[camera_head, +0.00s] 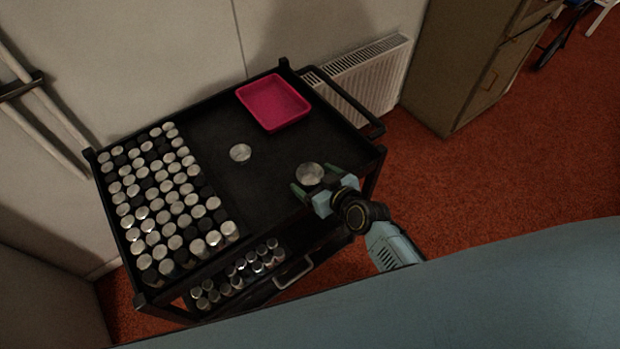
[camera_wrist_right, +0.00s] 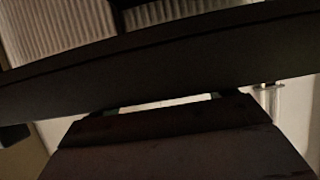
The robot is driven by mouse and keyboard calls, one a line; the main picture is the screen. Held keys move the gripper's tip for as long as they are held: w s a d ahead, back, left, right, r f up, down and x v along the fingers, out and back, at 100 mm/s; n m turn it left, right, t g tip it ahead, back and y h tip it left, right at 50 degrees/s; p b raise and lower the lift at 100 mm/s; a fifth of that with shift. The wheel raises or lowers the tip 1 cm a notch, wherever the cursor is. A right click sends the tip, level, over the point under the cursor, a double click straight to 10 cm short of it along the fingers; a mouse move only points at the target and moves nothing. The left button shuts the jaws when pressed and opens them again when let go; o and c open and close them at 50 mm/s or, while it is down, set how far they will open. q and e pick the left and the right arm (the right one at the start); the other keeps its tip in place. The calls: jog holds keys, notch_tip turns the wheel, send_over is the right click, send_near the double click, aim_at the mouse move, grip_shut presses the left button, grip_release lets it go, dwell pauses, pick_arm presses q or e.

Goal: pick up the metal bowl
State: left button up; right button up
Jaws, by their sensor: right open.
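Two round silvery metal pieces lie apart on the dark cart top in the head view. One round metal piece (camera_head: 310,173), possibly the metal bowl, is near the front right edge. The other round metal piece (camera_head: 240,152) is near the middle; I cannot tell for sure which is the bowl. My right gripper (camera_head: 314,183) is open, its two fingers on either side of the nearer piece; contact cannot be made out. The right wrist view is mostly filled by dark surfaces, and no bowl can be clearly recognised there. My left gripper is not in view.
The black cart (camera_head: 215,115) has a raised rim. Rows of silver-topped and dark cylinders (camera_head: 165,200) fill its left side. A pink tray (camera_head: 272,102) sits at the back. More cylinders (camera_head: 235,273) stand on a lower level. A radiator (camera_head: 365,75) and cabinet (camera_head: 465,65) stand behind.

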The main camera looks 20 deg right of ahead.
jog(key=shift+w+a+f, duration=0.1)
jog(key=shift+w+f, duration=0.15)
jog(key=shift+w, duration=0.1)
jog(key=c, duration=1)
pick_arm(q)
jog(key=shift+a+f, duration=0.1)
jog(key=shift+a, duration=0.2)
pick_arm(e)
jog(key=shift+r, duration=0.1)
